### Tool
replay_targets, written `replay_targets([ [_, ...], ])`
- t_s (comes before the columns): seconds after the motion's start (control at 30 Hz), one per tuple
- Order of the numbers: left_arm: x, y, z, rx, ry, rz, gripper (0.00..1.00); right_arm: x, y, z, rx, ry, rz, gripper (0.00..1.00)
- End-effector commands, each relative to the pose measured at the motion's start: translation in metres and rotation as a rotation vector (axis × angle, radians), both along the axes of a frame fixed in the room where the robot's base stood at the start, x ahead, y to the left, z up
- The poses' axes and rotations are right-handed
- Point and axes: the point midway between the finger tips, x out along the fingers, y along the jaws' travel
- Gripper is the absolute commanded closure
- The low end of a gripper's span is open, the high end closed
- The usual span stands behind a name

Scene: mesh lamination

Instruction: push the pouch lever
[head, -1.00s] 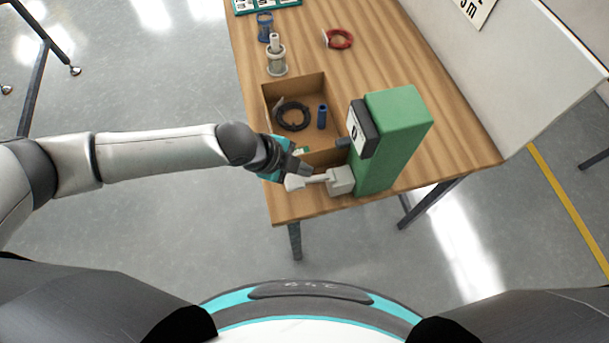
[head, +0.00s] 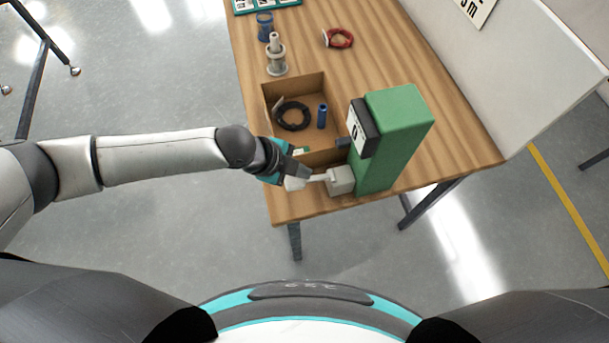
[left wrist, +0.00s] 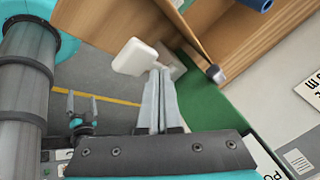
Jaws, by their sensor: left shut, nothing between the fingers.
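The pouch lever is a pale grey-white lever (head: 319,178) that sticks out to the left from the low front of the green machine (head: 400,137). Its white end pad also shows in the left wrist view (left wrist: 134,57). My left gripper (head: 302,172) is shut and empty, its fingertips at the lever's outer end. In the left wrist view the shut fingers (left wrist: 160,74) lie just beside the pad; I cannot tell if they touch it. The gripper partly hides the lever in the head view. My right gripper is not in view.
An open cardboard box (head: 273,97) with a black cable coil (head: 293,116) and a blue cylinder (head: 322,116) stands behind the lever. A spool (head: 276,58), a red ring (head: 338,39) and a blue cup (head: 265,27) stand farther back on the wooden table (head: 455,140).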

Motion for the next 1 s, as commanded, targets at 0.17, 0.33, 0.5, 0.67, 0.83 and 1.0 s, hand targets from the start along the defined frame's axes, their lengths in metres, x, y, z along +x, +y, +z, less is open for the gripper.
replay_targets([
  [0.17,0.0,0.001,-0.003,0.0,0.0,0.001,1.0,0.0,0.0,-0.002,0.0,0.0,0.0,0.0],
  [0.33,0.0,0.002,-0.005,0.001,0.001,0.001,1.0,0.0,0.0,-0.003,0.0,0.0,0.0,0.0],
  [0.5,-0.001,0.002,-0.007,0.002,0.001,0.001,1.0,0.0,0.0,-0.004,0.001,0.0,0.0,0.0],
  [0.67,-0.001,0.003,-0.009,0.003,0.001,0.001,1.0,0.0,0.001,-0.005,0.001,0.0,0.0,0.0],
  [0.83,-0.001,0.004,-0.012,0.004,0.002,0.001,1.0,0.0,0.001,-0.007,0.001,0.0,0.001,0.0],
  [1.0,-0.001,0.005,-0.014,0.005,0.002,0.001,1.0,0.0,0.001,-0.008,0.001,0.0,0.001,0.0],
])
